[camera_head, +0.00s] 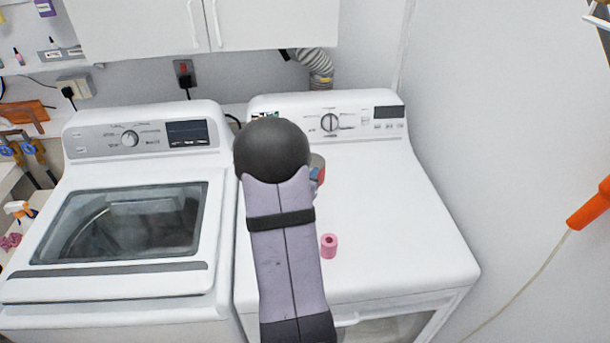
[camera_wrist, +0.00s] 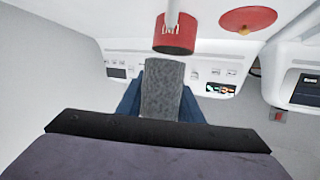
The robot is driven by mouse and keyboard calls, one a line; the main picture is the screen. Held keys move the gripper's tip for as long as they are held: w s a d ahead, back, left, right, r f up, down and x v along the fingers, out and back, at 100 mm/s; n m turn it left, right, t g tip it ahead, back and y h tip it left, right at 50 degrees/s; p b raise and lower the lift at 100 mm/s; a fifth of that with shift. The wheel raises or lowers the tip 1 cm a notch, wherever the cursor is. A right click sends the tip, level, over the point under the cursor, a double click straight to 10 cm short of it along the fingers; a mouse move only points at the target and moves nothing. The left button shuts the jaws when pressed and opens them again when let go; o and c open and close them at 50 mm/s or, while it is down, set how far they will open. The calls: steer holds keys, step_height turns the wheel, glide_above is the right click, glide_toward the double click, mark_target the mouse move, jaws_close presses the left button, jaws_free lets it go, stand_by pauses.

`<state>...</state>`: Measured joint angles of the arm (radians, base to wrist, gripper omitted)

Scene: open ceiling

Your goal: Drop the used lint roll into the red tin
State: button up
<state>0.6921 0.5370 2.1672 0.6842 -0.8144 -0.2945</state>
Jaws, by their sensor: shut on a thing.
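In the wrist view, my gripper (camera_wrist: 160,95) has blue fingers closed on the used lint roll (camera_wrist: 162,88), a grey speckled cylinder. A red, tin-like cylinder (camera_wrist: 175,38) with white lettering shows beyond the roll, near the top of the picture. A pale rod shows in front of its upper part, and I cannot tell whether the two touch. The gap between roll and cylinder is hard to judge. In the head view my purple arm hides most of the gripper area; only a small grey, red and blue patch shows beside it.
A pink roll (camera_head: 329,245) stands on the white dryer top (camera_head: 400,220), right of my arm. A red round thing (camera_wrist: 248,19) with a yellow centre is in the wrist view. A washer (camera_head: 125,225) stands left. The dryer's right side is clear.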

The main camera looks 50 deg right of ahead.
stand_by(0.3)
steer(key=s+d+f+m+g+p, duration=0.1)
steer(key=s+d+f+p, duration=0.1)
steer(key=s+f+p, duration=0.15)
steer(key=w+d+m+g+p, duration=0.1)
steer(key=w+d+p, duration=0.1)
steer(key=d, duration=0.6)
steer(key=w+d+r+n+t, duration=0.1)
steer(key=w+d+r, duration=0.6)
steer(key=w, duration=0.3)
steer(key=shift+w+d+n+t, duration=0.2)
steer(key=shift+w+n+t, duration=0.05)
steer(key=shift+n+t, duration=0.15)
